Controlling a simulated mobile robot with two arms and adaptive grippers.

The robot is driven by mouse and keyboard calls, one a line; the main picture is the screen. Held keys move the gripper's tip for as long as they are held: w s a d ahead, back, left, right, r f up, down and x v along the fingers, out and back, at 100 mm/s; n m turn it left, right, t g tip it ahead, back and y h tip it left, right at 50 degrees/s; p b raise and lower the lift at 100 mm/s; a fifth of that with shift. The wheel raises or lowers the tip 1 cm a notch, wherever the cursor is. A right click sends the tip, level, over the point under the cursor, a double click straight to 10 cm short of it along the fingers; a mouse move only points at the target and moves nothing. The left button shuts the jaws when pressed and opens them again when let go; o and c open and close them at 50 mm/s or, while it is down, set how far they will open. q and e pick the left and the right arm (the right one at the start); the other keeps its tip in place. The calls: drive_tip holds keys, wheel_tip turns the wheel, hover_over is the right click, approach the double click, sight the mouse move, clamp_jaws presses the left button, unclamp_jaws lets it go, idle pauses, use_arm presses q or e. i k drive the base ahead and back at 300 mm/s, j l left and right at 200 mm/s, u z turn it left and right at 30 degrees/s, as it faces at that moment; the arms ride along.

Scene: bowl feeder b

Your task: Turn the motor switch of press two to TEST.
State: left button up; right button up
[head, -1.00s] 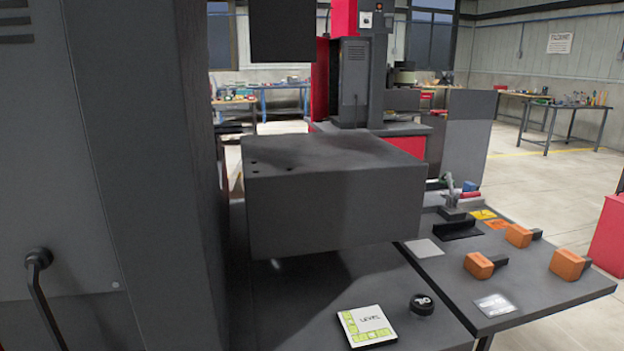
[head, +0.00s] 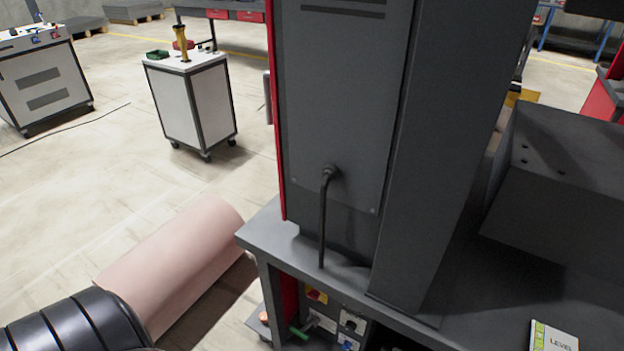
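A press with a dark grey column (head: 345,110) stands on a grey bench (head: 268,238) in the middle of the head view. Below the bench edge is a small panel (head: 325,322). It carries a red and yellow switch (head: 316,296), a green handle (head: 299,333), a plate with a dark knob (head: 352,323) and a blue part (head: 347,345) at the bottom edge. The labels are too small to read, so I cannot tell which control is the motor switch or its setting. Neither gripper is in view.
A grey block (head: 560,190) and a LEVEL card (head: 552,338) are at the right. A white cart (head: 190,105) and a wheeled cabinet (head: 45,75) stand behind left. The floor between is mostly open, with a thin cable.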

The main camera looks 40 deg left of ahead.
sight(314, 294)
drive_tip(key=u, duration=1.1)
drive_tip(key=j+z, duration=0.1)
drive_tip(key=j, duration=0.3)
drive_tip(key=i+j, duration=0.15)
drive_tip(key=j, duration=0.25)
drive_tip(key=l+z, duration=0.05)
